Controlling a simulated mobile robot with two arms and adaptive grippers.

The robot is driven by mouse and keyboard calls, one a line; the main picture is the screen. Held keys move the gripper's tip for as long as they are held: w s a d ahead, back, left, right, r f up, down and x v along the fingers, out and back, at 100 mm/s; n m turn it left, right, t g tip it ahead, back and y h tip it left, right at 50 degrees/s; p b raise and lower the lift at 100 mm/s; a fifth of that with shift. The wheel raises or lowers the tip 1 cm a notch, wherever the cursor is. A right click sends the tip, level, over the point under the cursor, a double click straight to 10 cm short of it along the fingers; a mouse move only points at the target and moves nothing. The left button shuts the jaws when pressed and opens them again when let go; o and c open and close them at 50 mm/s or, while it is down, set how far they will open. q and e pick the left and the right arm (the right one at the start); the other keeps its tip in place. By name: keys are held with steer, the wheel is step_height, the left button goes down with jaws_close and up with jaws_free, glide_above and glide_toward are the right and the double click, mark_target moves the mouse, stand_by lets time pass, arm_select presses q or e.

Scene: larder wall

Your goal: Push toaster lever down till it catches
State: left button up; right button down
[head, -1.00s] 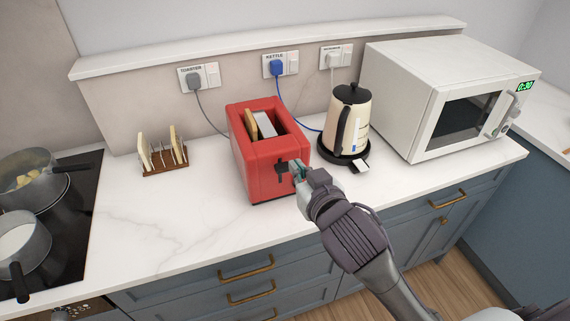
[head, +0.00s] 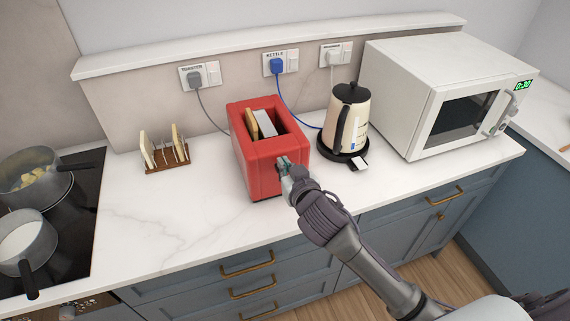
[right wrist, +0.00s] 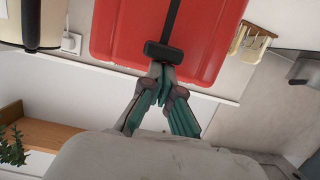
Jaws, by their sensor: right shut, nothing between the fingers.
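The red toaster (head: 262,170) stands on the counter in the head view, with bread (head: 252,124) and a pale slab (head: 266,122) showing in its top opening. In the right wrist view the toaster's red end (right wrist: 120,30) shows a dark vertical slot and the black lever (right wrist: 164,51) across it. My right gripper (head: 282,162) is shut and empty. Its fingertips, also in the right wrist view (right wrist: 162,72), are right at the lever's edge; I cannot tell whether they touch. In the head view my gripper hides the lever. My left gripper is not in view.
The kettle (head: 346,120) stands right of the toaster, with the microwave (head: 440,95) beyond. A toast rack (head: 166,165) and a hob with two pans (head: 24,240) are on the left. The counter front left of the toaster is clear.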

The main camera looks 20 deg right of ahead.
arm_select(q)
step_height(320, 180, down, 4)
steer(key=b, duration=0.3)
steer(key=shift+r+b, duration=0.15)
steer(key=shift+b, duration=0.25)
arm_select(e)
step_height(320, 180, down, 6)
steer(key=shift+s, duration=0.15)
steer(key=shift+f, duration=0.15)
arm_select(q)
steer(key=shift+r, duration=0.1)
